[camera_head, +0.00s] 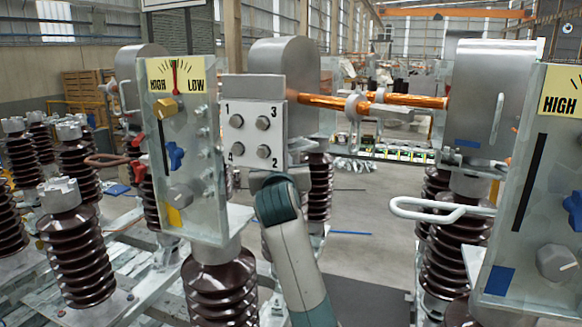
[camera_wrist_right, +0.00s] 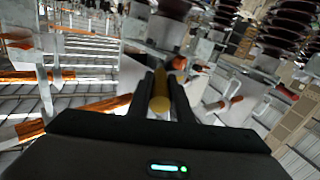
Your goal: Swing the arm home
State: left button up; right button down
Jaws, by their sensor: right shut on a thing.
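The isolator's copper arm (camera_head: 350,101) shows in the head view as orange rods running level between two grey rounded housings; its left end passes behind the plate with numbered bolts. My right arm (camera_head: 290,235) rises in front of the floor at centre, its upper end just below this plate. Its gripper cannot be made out in the head view. In the right wrist view, my right gripper (camera_wrist_right: 160,92) is shut on a yellow-brown round-ended bar (camera_wrist_right: 161,97) between its dark fingers. Whether this bar is part of the copper arm cannot be told. My left gripper is not in view.
A bolted plate (camera_head: 252,125) stands beside a clear panel (camera_head: 185,205) with a HIGH/LOW dial (camera_head: 177,75). Another panel (camera_head: 500,270) with a grey knob (camera_head: 557,263) stands at right. Ribbed brown insulators (camera_head: 78,245) crowd the left. A white looped rod (camera_head: 430,207) juts out at right.

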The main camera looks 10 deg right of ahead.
jog(key=c, duration=1.7)
grip_release()
jog(key=shift+o, duration=0.4)
jog(key=shift+w, duration=0.15)
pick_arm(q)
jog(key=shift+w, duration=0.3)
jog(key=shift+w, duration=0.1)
pick_arm(e)
jog(key=shift+f, duration=0.1)
